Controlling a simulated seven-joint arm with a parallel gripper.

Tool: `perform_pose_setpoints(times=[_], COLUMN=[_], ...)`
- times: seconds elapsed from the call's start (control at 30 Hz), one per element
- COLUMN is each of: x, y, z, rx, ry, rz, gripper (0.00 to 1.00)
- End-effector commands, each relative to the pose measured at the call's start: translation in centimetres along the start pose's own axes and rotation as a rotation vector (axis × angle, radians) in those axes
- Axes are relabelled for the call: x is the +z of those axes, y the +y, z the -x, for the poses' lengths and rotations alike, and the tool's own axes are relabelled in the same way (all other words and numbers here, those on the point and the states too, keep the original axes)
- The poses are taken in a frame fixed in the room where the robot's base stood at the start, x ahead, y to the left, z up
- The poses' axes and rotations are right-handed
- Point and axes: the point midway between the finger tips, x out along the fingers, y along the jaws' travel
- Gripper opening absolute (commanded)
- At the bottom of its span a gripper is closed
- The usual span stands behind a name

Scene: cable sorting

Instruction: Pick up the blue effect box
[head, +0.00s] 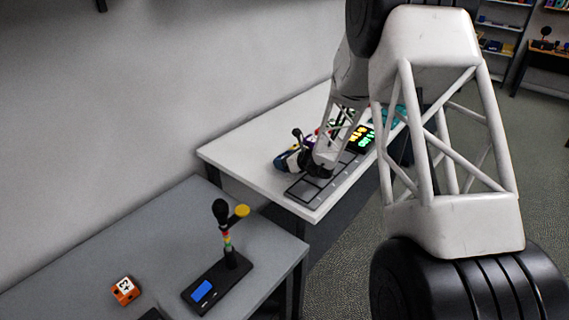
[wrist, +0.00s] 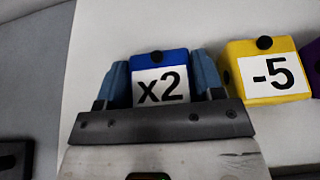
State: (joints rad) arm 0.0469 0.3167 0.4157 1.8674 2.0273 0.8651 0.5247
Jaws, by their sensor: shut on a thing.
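The blue effect box (wrist: 159,60) has a white "x2" label and a black knob. In the wrist view it sits between the two blue-grey fingers of my gripper (wrist: 161,78), which is shut on it from both sides. In the head view my gripper (head: 291,161) is at the left part of the white table, and my arm hides much of that area. I cannot tell whether the box touches the table or is a little above it.
A yellow "-5" box (wrist: 265,72) stands close to the right, with a purple box (wrist: 312,65) beyond. In the head view, a dark slotted tray (head: 322,182) lies in front and a lit display (head: 362,138) stands right. An orange box (head: 125,290) is on the grey table.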

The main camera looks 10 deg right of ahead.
Motion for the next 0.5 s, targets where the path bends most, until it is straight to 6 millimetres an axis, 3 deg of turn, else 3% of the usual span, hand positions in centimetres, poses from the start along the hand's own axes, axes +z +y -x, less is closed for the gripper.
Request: perform_pose_setpoints(times=[0.5], x=[0.65], y=[-0.02], z=[0.25], rx=[0.0], ry=[-0.001], rz=[0.001], gripper=[0.34])
